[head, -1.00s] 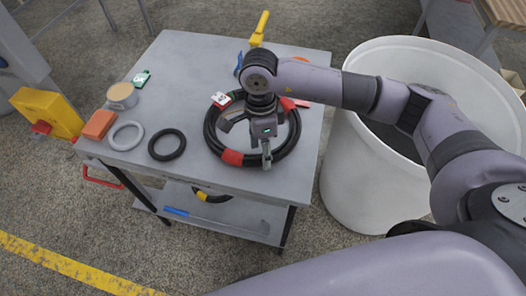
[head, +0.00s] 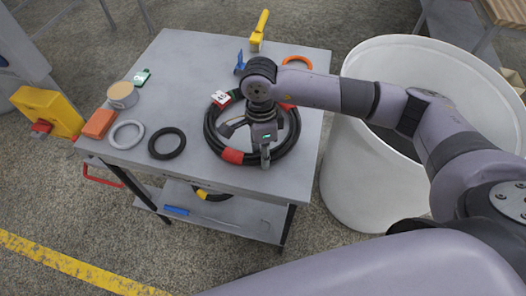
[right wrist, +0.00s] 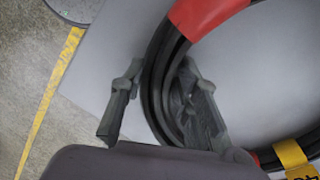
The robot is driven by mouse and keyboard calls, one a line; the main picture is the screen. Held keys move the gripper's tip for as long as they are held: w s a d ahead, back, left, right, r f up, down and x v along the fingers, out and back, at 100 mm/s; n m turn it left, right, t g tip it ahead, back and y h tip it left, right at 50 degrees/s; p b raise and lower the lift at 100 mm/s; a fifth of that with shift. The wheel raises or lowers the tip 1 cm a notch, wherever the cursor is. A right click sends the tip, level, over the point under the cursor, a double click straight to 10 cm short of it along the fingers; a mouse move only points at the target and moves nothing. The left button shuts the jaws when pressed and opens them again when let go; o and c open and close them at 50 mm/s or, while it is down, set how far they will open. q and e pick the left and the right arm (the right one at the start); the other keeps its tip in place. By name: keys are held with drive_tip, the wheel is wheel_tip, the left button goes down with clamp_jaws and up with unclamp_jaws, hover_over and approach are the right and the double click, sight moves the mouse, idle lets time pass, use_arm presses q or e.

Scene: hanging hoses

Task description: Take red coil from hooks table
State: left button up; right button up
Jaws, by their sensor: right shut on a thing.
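A black hose coil with red bands (head: 232,156) lies flat on the grey top of the cart (head: 205,70). In the right wrist view the black hose (right wrist: 157,75) passes between the fingers of the right gripper (right wrist: 160,105), close against the right finger. A red band shows above and a yellow band at lower right. The arm hides part of the coil's far side. My left gripper is not in view.
A grey ring (head: 126,134), a black ring (head: 166,144), an orange block (head: 99,124) and a round tan-topped container (head: 122,95) lie on the cart's left. A yellow-handled tool (head: 259,30) is at the back. A large white bin (head: 365,190) stands right of the cart.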

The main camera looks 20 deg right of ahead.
clamp_jaws()
drive_tip(key=shift+o, duration=1)
unclamp_jaws()
clamp_jaws()
drive_tip(key=shift+w+r, duration=0.1)
drive_tip(key=shift+r, duration=0.05)
